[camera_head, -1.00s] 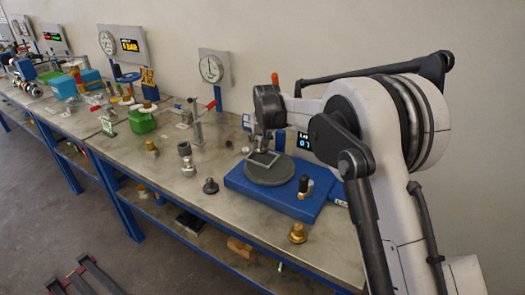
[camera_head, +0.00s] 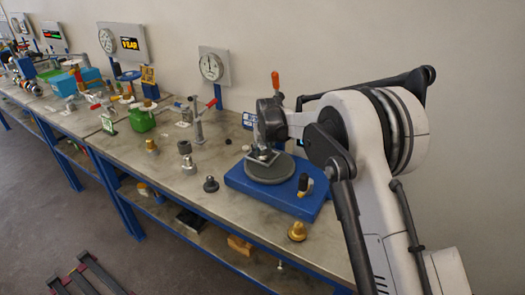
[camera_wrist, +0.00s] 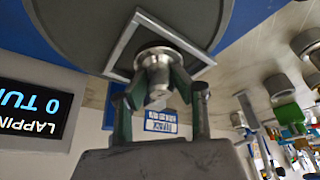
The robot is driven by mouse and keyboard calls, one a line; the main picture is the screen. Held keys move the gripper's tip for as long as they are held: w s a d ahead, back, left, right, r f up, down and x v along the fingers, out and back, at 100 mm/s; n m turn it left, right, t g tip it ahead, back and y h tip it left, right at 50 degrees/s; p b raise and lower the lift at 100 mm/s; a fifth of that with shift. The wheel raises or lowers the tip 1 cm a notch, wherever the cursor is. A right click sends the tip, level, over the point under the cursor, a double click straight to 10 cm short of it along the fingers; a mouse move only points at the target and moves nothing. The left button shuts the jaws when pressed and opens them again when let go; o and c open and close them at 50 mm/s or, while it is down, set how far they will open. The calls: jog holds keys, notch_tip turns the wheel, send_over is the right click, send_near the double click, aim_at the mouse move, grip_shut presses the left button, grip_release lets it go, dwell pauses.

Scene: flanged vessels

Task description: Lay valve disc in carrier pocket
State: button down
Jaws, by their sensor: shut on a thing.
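My gripper (camera_wrist: 158,108) is shut on the valve disc (camera_wrist: 158,58), a small silvery metal piece with a round flange and a stem between the fingers. In the head view my gripper (camera_head: 262,150) is over the round grey plate. A thin square metal frame, which looks like the carrier (camera_wrist: 190,50), lies on that plate; it also shows in the head view (camera_head: 273,159). In the wrist view the disc overlaps the frame's opening. I cannot tell whether it touches the plate.
The grey round lapping plate (camera_head: 268,172) sits on a blue base (camera_head: 245,183) with a black-knobbed post (camera_head: 304,184). A lit display (camera_wrist: 35,108) stands beside it. A brass fitting (camera_head: 297,231) and a dark fitting (camera_head: 211,185) stand on the bench nearby.

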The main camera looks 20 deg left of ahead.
jog(key=c, duration=1.4)
grip_release()
jog(key=shift+c, duration=0.2)
jog(key=shift+r, duration=0.45)
jog(key=v, duration=1.1)
jog(key=shift+s+r, duration=0.15)
jog(key=shift+r, duration=0.05)
jog(key=shift+d, duration=0.2)
